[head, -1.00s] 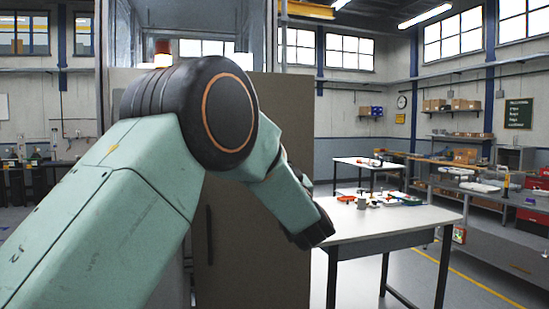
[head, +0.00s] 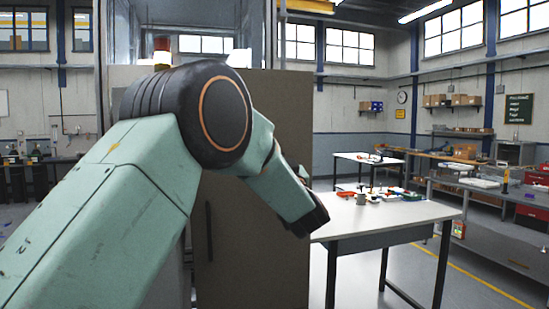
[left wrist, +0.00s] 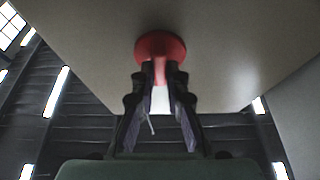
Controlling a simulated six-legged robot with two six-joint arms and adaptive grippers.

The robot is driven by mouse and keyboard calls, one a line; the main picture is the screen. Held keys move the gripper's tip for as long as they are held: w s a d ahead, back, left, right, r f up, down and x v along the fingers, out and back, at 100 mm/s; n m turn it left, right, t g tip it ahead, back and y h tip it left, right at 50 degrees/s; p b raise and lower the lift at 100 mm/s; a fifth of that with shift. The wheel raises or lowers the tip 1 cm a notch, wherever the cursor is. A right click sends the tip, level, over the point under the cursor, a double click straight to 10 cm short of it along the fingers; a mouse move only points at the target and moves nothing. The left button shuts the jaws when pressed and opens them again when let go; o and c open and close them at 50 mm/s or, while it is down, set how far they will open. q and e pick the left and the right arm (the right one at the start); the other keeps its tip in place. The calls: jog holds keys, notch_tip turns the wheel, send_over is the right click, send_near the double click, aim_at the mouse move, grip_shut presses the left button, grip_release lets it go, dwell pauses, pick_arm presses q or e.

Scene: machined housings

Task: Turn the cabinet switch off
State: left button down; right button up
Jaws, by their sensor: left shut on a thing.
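The cabinet (head: 265,210) is a tall brown-grey box behind my left arm in the head view. In the left wrist view, the red switch (left wrist: 160,43) has a round base on the pale cabinet face (left wrist: 235,50) and a narrow handle. My left gripper (left wrist: 161,72) is shut on this handle, with one dark finger on each side. In the head view the left gripper (head: 311,222) is at the cabinet's right edge, and the switch is hidden there. My right gripper is in neither view.
A white table (head: 385,218) with small coloured items stands just right of the cabinet, near my left gripper. A grey workbench (head: 490,205) with red bins runs along the right. Floor is free between the table and the workbench.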

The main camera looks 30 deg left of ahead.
pick_arm(q)
jog(key=shift+a, duration=0.1)
dwell(0.3)
jog(key=n+g+b, duration=0.1)
jog(key=n+g, duration=0.2)
jog(key=n, duration=0.4)
jog(key=n+g+b, duration=0.2)
jog(key=n+g, duration=0.1)
jog(key=n, duration=0.5)
jog(key=n+g+b, duration=0.1)
jog(key=n+g, duration=0.1)
jog(key=n, duration=0.5)
jog(key=shift+g, duration=0.4)
jog(key=shift+n, duration=0.3)
jog(key=c, duration=1.4)
grip_release()
jog(key=shift+o, duration=0.2)
jog(key=v, duration=1.2)
